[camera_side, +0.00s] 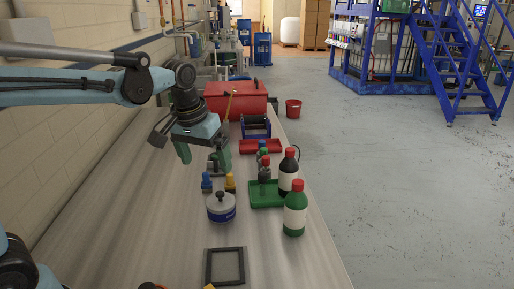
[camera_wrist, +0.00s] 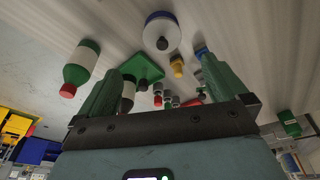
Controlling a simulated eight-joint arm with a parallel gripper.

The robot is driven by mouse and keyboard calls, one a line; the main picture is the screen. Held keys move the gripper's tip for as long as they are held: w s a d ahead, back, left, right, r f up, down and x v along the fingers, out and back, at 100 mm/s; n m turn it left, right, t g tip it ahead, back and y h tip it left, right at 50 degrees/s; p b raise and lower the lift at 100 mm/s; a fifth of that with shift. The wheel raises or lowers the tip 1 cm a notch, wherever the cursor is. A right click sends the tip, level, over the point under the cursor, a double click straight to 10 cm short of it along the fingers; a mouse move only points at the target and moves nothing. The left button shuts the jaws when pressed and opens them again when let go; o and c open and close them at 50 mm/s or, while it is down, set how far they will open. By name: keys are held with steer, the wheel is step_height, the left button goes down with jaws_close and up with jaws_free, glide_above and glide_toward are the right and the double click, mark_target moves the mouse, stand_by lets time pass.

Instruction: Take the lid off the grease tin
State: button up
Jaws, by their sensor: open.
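The grease tin (camera_side: 221,213) is a round, pale tin with a blue band, standing upright on the table. Its pale lid (camera_side: 213,199) sits on top and has a dark round knob (camera_side: 220,194). In the wrist view, the tin (camera_wrist: 176,23) is near the top middle, with the knob (camera_wrist: 162,43) facing the camera. My gripper (camera_side: 204,165) is open and empty, pointing down. It is above and behind the tin in the side view, apart from it. In the wrist view, the two green fingers (camera_wrist: 160,66) stand wide apart, with the knob between and beyond their tips.
Small blue-topped (camera_side: 206,183) and yellow (camera_side: 230,183) containers stand just behind the tin. A green tray (camera_side: 258,203), a green bottle (camera_side: 294,216) and a dark bottle (camera_side: 287,179) are to the right. A black frame (camera_side: 241,266) lies in front. The table's left side is clear.

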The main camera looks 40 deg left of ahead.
mark_target(219, 193)
steer(key=shift+n+g, duration=0.5)
steer(key=shift+g, duration=0.2)
steer(key=w+f, duration=0.1)
steer(key=f, duration=0.3)
steer(key=w+f, duration=0.2)
steer(key=f, duration=0.2)
steer(key=w+a+f, duration=0.1)
steer(key=f, duration=0.3)
steer(key=shift+w+f, duration=0.15)
steer(key=shift+f, duration=0.25)
steer(key=shift+c, duration=0.3)
steer(key=c, duration=0.9)
steer(key=shift+o, duration=0.2)
steer(key=shift+r, duration=0.1)
